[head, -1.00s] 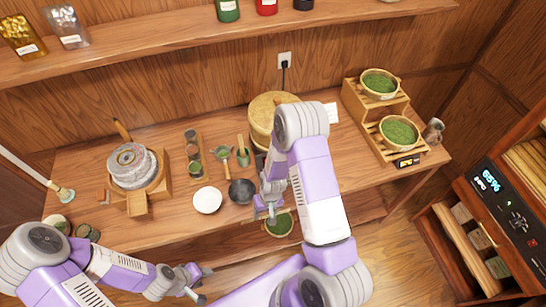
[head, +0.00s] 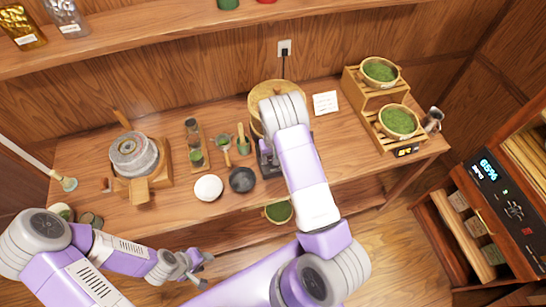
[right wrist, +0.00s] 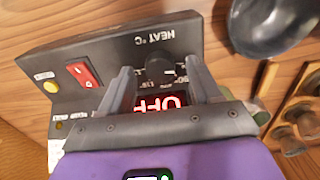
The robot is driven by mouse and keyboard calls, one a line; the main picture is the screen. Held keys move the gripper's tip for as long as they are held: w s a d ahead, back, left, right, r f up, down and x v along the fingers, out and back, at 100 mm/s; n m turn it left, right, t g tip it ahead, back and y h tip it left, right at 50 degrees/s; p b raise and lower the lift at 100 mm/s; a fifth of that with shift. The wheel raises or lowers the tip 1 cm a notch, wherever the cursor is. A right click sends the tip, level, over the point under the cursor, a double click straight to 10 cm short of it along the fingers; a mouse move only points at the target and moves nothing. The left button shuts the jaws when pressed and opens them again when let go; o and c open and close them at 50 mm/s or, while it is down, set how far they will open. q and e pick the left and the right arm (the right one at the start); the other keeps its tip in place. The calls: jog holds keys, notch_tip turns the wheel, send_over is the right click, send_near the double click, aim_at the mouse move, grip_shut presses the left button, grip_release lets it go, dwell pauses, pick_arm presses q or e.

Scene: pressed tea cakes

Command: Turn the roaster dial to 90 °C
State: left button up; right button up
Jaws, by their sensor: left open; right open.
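The roaster (head: 268,92) is a round drum with a tan top at the back of the table, partly hidden by my right arm. Its dark control panel (right wrist: 110,50) appears upside down in the right wrist view, marked HEAT °C. The black dial (right wrist: 160,69) has a light pointer mark. A red display (right wrist: 160,103) reads OFF, partly covered by my gripper. My right gripper (right wrist: 160,72) is open, its fingers on either side of the dial; contact cannot be told. My left gripper (head: 204,270) is open and empty, low in front of the table.
A red switch (right wrist: 83,75) and a yellow button (right wrist: 50,87) sit on the panel beside one finger. A dark bowl (head: 242,180) and a white bowl (head: 208,187) stand left of the roaster. A stone mill (head: 134,158) is farther left, a tiered rack (head: 363,100) right.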

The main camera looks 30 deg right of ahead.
jog(key=shift+f, duration=0.3)
jog(key=c, duration=1)
jog(key=shift+c, duration=0.2)
jog(key=shift+m, duration=0.3)
jog(key=m+b, duration=0.2)
jog(key=m, duration=0.1)
jog(key=shift+f, duration=0.1)
jog(key=shift+m+b, duration=0.55)
jog(key=shift+m, duration=1.55)
